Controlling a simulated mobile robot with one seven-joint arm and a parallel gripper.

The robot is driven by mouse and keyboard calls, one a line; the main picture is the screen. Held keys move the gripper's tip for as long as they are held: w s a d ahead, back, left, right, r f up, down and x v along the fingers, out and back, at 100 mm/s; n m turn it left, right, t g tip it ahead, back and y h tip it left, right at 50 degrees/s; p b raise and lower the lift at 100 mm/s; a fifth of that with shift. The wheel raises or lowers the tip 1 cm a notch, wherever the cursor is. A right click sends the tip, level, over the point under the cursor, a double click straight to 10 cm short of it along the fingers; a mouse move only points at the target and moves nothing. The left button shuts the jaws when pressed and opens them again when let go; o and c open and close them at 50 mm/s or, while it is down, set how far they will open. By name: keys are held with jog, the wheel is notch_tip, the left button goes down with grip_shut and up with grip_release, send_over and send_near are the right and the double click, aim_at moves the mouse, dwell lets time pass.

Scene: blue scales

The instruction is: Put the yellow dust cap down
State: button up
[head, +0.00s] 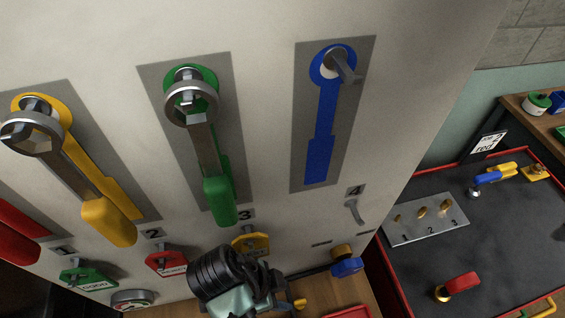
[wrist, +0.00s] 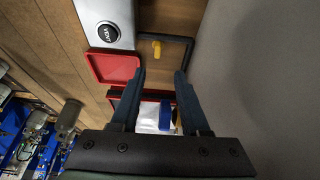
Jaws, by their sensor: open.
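A small yellow piece, which looks like the dust cap (wrist: 156,48), lies on the wooden surface inside a black square outline (wrist: 190,50) in the wrist view. A small yellow piece also shows beside my gripper in the head view (head: 300,303); its shape is too small to make out. My gripper (wrist: 160,75) is open, with its two dark fingers apart and nothing held between them. The yellow piece is beyond the fingertips and apart from them. In the head view my gripper (head: 272,296) is low at the panel's foot, its fingers mostly hidden.
A red tray (wrist: 113,68) and a grey plate with a black button (wrist: 107,32) lie beside the outline. The panel (head: 265,110) holds hanging wrenches and tags. A blue-and-brass piece (head: 346,266) is right of my gripper. A dark red-rimmed bench (head: 510,240) stands right.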

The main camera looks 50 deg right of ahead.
aim_at(298, 302)
jog(key=x, duration=0.5)
jog(key=p+x, duration=0.1)
jog(key=x, duration=0.2)
jog(key=shift+s+a, duration=0.1)
jog(key=shift+s, duration=0.2)
jog(key=shift+a+p+x, duration=0.15)
jog(key=shift+p+x, duration=0.15)
jog(key=shift+x, duration=0.9)
jog(key=shift+a+p+x, duration=0.15)
jog(key=shift+p+x, duration=0.1)
jog(key=shift+x, duration=0.9)
jog(key=shift+w+f, duration=0.15)
jog(key=shift+w, duration=0.05)
grip_shut()
